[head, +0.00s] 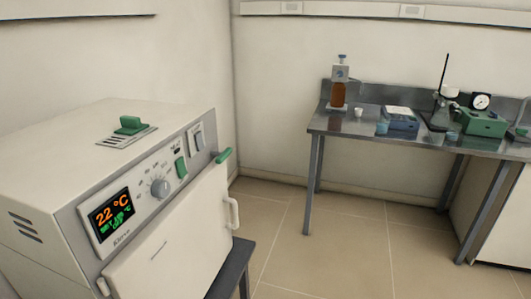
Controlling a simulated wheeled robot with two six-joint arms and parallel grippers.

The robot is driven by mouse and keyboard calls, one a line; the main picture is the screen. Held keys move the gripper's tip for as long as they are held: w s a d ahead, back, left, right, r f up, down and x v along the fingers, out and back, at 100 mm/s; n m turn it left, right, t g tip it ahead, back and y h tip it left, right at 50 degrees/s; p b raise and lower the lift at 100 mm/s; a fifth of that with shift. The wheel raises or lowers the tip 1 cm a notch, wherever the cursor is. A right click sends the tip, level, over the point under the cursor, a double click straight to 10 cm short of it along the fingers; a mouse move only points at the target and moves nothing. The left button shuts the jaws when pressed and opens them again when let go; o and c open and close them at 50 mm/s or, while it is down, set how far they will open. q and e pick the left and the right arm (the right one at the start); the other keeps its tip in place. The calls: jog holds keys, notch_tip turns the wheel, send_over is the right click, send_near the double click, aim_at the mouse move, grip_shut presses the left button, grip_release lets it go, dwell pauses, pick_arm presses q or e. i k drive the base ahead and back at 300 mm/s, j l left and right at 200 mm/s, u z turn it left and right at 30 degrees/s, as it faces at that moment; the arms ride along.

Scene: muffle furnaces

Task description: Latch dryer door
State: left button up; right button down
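The dryer (75,150) is a white box at the left of the head view, with a sloping grey control panel. Its white door (165,245) is on the front below the panel, cut off by the bottom edge. A pale door handle (233,212) stands on the door's right side. A green latch lever (223,155) sticks out at the door's top right corner. The door looks closed or nearly so; I cannot tell whether it is flush or whether the lever is engaged. Neither of my grippers is in view.
The panel has a lit display (111,215) reading 22 °C, a round knob (159,188) and a green switch (181,168). A dark stand (235,268) supports the dryer. A metal bench (350,125) with lab equipment stands at the right. Tiled floor (330,245) between is clear.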

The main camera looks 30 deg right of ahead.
aim_at(227, 153)
jog(key=z, duration=0.75)
jog(key=i+u, duration=0.1)
jog(key=u, duration=0.4)
jog(key=l+u, duration=0.15)
jog(key=u, duration=0.35)
jog(key=i+l+u, duration=0.1)
jog(key=u, duration=0.35)
jog(key=l+u, duration=0.15)
jog(key=u, duration=0.35)
jog(key=l+u, duration=0.25)
jog(key=l, duration=0.25)
jog(key=l+u, duration=0.25)
jog(key=l, duration=0.2)
jog(key=k+l+u, duration=0.25)
jog(key=l, duration=0.2)
jog(key=l+u, duration=0.25)
jog(key=l, duration=0.25)
jog(key=k+l+u, duration=0.25)
jog(key=l, duration=0.15)
jog(key=i, duration=0.1)
